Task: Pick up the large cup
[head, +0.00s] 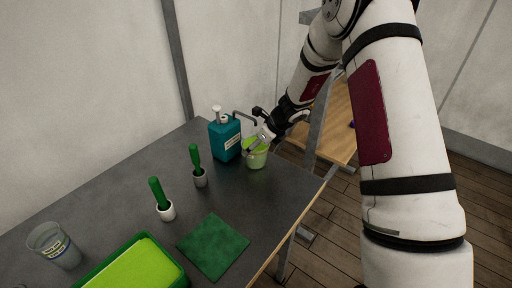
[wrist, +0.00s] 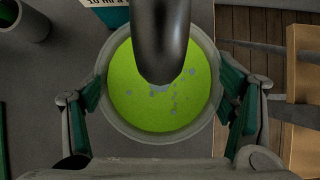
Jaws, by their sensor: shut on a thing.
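A cup with bright green contents (head: 256,158) is at the far right of the dark table, beside a teal dispenser bottle. In the wrist view the cup (wrist: 130,100) is seen from above, its round pale rim around green liquid with small bubbles or specks. My gripper (head: 260,139) is shut on this cup; in the wrist view its fingers press on the left and right sides. A dark spout (wrist: 160,40) hangs over the cup and hides part of the liquid. I cannot tell whether the cup's base touches the table. Another cup, clear and labelled (head: 55,246), stands at the near left.
The teal dispenser (head: 225,140) stands just left of the held cup, its pipe reaching over it. Two green-handled tools in white holders (head: 166,211) (head: 200,178), a green cloth (head: 213,246) and a green tray (head: 178,273) are nearer. The table's right edge is close to the cup.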

